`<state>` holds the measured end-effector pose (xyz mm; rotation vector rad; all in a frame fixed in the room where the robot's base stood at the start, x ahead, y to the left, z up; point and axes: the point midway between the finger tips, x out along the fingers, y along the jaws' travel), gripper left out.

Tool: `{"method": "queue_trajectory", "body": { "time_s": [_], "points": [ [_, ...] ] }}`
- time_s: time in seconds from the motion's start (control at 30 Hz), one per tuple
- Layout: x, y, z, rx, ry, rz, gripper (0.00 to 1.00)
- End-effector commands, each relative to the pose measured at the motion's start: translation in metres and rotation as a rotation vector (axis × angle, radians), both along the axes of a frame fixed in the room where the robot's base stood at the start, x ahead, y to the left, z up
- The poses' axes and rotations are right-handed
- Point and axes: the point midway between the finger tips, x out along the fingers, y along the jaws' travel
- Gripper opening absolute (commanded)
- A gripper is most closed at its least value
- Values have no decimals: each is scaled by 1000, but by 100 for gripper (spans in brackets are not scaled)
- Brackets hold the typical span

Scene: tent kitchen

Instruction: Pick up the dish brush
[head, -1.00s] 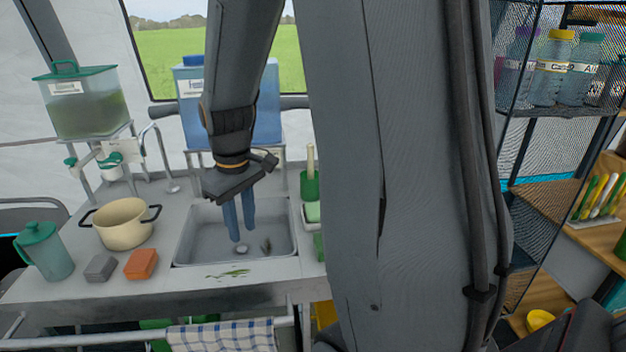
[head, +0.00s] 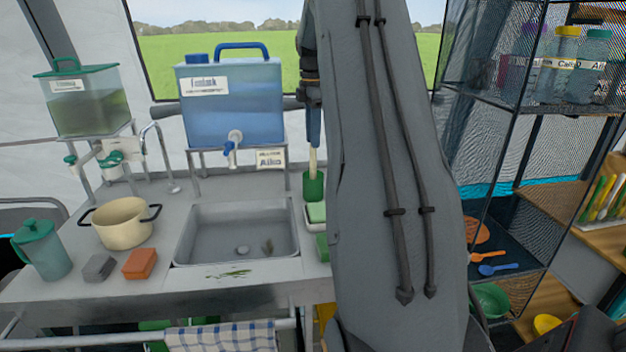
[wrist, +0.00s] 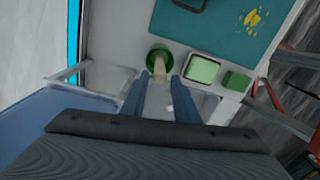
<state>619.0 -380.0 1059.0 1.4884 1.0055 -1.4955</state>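The dish brush (head: 313,161) stands upright in a green cup (head: 314,187) right of the sink, its pale handle pointing up. In the wrist view the handle (wrist: 160,64) shows at the cup (wrist: 158,53), just beyond the fingertips. My gripper (head: 314,143) points down over the handle, partly hidden by my arm. In the wrist view its two blue fingers (wrist: 160,84) are apart, and nothing is visibly clamped between them. I cannot tell whether they touch the handle.
A sink (head: 238,232) lies to the left. A white dish with a green sponge (head: 316,213) stands close to the cup. A blue water container (head: 230,105) stands behind. A mesh shelf (head: 500,220) is at the right. The teal mat (wrist: 215,30) shows in the wrist view.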

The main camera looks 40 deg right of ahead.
Motion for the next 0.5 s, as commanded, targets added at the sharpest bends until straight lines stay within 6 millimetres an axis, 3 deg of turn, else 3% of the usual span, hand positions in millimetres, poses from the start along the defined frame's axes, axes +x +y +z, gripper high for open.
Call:
{"method": "queue_trajectory", "body": {
  "time_s": [0.2,0.5],
  "points": [
    [-1,1,-34,1,3,-1,28],
    [-1,1,-57,1,2,-2,28]
  ]
}}
